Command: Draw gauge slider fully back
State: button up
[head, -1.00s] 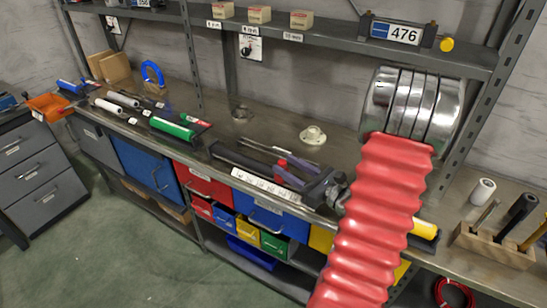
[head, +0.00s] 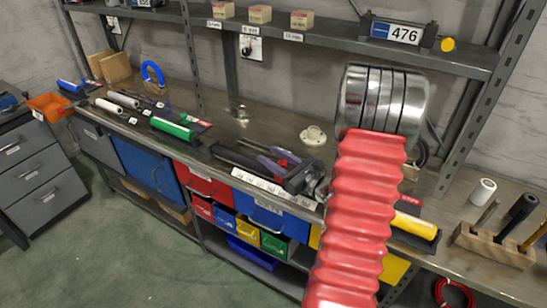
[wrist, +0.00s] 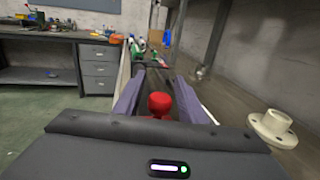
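The gauge (head: 243,158) is a dark rail on the bench, with a white scale strip (head: 262,185) along its front edge. Its red slider knob (wrist: 159,103) stands between my fingers in the wrist view; a bit of red also shows in the head view (head: 282,155). My gripper (wrist: 157,86) has two purple fingers, apart, one on each side of the knob. A gap shows beside the knob, so the fingers do not appear closed on it. In the head view my gripper (head: 268,156) is low over the rail, and my wrist hides the rail's right part.
A white flanged part (head: 312,135) stands behind the gauge; it also shows at right in the wrist view (wrist: 273,127). A green cylinder (head: 172,128) lies left, a yellow one (head: 415,225) right. The shelf (head: 330,47) overhangs the bench's back.

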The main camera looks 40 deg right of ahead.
grip_shut()
dwell(0.6)
